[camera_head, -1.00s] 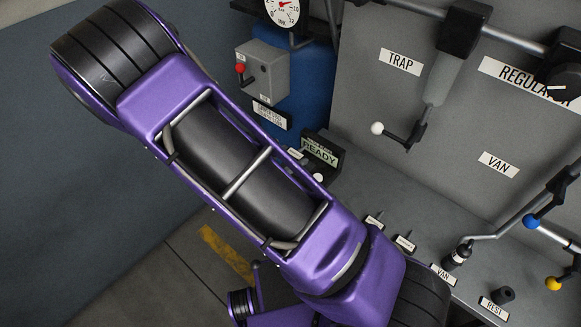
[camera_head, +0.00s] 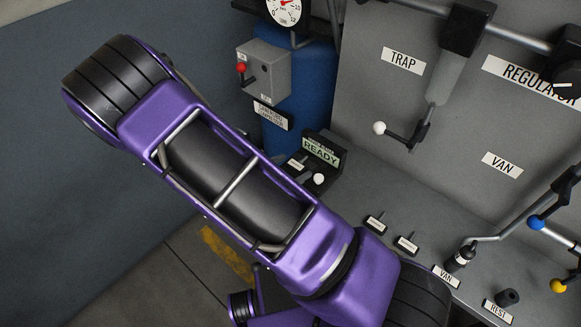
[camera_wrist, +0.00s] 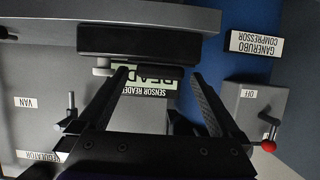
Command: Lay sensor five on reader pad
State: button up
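The sensor reader is a dark unit with a lit READY display (camera_head: 320,150) in the head view. On its dark pad lies a small item with a white label (camera_head: 297,163), whose marking is too small to read. A white round knob (camera_head: 318,179) is beside it. In the wrist view the reader (camera_wrist: 140,40) appears upside down, beyond the fingertips. My gripper (camera_wrist: 158,72) is open, with nothing visible between its fingers. The head view hides it behind my arm. Two small labelled pieces (camera_head: 375,223) (camera_head: 407,244) stand on the bench; I cannot tell which item is sensor five.
A grey switch box with a red-tipped lever (camera_head: 263,72) is on the blue compressor tank (camera_head: 300,95) beside the reader. A white-tipped lever (camera_head: 380,128) sticks out from the grey panel. VAN (camera_head: 446,276) and REST (camera_head: 497,308) labels mark the front of the bench.

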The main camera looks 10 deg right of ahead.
jog(key=shift+s+a+r, duration=0.1)
jog(key=shift+r, duration=0.15)
jog(key=p+v, duration=0.1)
jog(key=v, duration=1)
jog(key=shift+s+a, duration=0.25)
jog(key=shift+a, duration=0.05)
